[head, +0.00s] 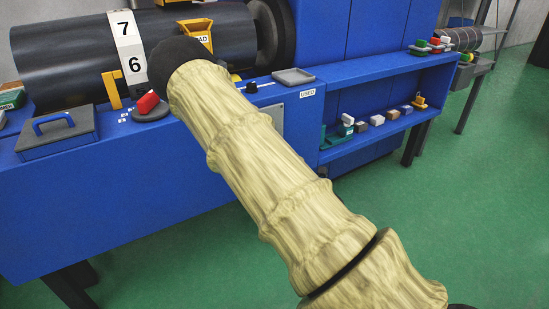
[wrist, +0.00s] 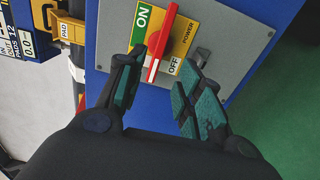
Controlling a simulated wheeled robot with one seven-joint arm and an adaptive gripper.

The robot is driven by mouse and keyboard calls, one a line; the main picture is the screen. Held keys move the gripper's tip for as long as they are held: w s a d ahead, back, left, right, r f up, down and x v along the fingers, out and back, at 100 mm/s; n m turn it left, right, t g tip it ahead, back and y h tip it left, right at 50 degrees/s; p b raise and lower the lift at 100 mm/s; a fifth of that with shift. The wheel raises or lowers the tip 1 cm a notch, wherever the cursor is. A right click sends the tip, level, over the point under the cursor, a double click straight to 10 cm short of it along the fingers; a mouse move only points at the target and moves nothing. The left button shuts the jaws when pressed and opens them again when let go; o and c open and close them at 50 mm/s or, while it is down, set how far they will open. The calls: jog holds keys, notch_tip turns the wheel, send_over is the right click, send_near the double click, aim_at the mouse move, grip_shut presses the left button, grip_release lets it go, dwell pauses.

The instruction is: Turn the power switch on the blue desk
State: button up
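In the wrist view, the power switch is a red lever (wrist: 161,45) with a pale edge, on a plate with a green ON label (wrist: 141,24), a white OFF label (wrist: 174,68) and a yellow POWER label (wrist: 187,38). The lever slants between the ON and POWER labels. My gripper (wrist: 168,55) is open, with dark, teal-padded fingers on either side of the lever's lower end; contact cannot be told. In the head view, the blue desk (head: 120,195) fills the left. My pale-sleeved arm reaches over it, and my gripper and the switch are hidden there.
A grey panel (wrist: 112,42) surrounds the switch plate. On the desk are a grey lidded box (head: 58,138), a red-handled item (head: 148,103) and a dark roller (head: 60,65). A blue shelf (head: 375,70) holds small parts at right. Green floor (head: 450,220) is clear at lower right.

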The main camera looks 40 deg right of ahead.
jog(key=shift+s, duration=0.9)
jog(key=shift+a+f, duration=0.1)
jog(key=s+a+f+m+g, duration=0.3)
jog(key=s+f, duration=0.1)
jog(key=f, duration=0.4)
jog(key=s+a+f+m+g+h, duration=0.1)
jog(key=s+a+f+m+g, duration=0.2)
jog(key=f, duration=0.5)
jog(key=s+a+f+m+g, duration=0.2)
jog(key=s+f+m+g, duration=0.15)
jog(key=f, duration=0.35)
jog(key=s+a+f+m+g+y, duration=0.1)
jog(key=s+a+f+m+g, duration=0.2)
jog(key=s+a+f, duration=0.3)
jog(key=s+a+f+m+g+y, duration=0.1)
jog(key=s+a+f+m+g, duration=0.2)
jog(key=s+a+f, duration=0.45)
jog(key=s+a+r+m+g+y, duration=0.1)
jog(key=s+a+r+m+g, duration=0.15)
jog(key=s+a, duration=0.45)
notch_tip(320, 180, up, 22)
jog(key=s+d+p, duration=0.1)
jog(key=d+p, duration=0.1)
jog(key=p, duration=2.1)
jog(key=shift+d+r+n, duration=0.2)
jog(key=shift+d+n, duration=0.1)
jog(key=shift+d, duration=0.1)
jog(key=shift+s, duration=0.1)
